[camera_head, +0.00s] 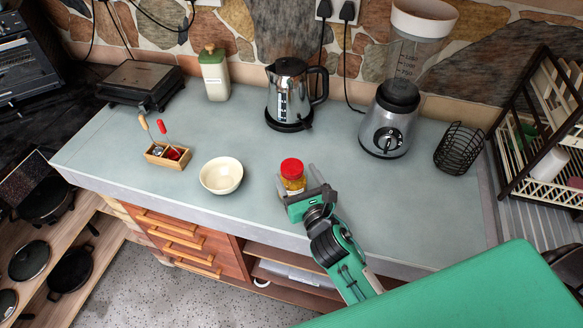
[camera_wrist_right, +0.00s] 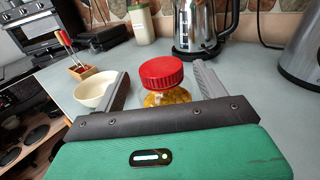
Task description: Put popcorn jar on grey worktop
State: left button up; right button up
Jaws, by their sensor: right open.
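The popcorn jar (camera_head: 293,176), clear with yellow contents and a red lid, stands upright on the grey worktop (camera_head: 250,130) near its front edge. In the right wrist view the jar (camera_wrist_right: 162,82) is between the two open fingers, a little beyond the palm. My right gripper (camera_head: 297,184) is open around the jar's near side, with its fingers on either side of it. I cannot tell whether a finger touches the jar. Its lower part is partly hidden by the gripper. My left gripper is not in view.
A cream bowl (camera_head: 221,175) stands to the left of the jar. A kettle (camera_head: 288,90) and a blender (camera_head: 389,125) stand behind, with a wire basket (camera_head: 459,148) at right. A wooden box with utensils (camera_head: 167,154) is farther left. The worktop between bowl and kettle is clear.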

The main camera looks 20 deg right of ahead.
jog(key=s+b, duration=0.1)
jog(key=s, duration=0.5)
jog(key=shift+s+d, duration=0.25)
jog(key=shift+s, duration=0.05)
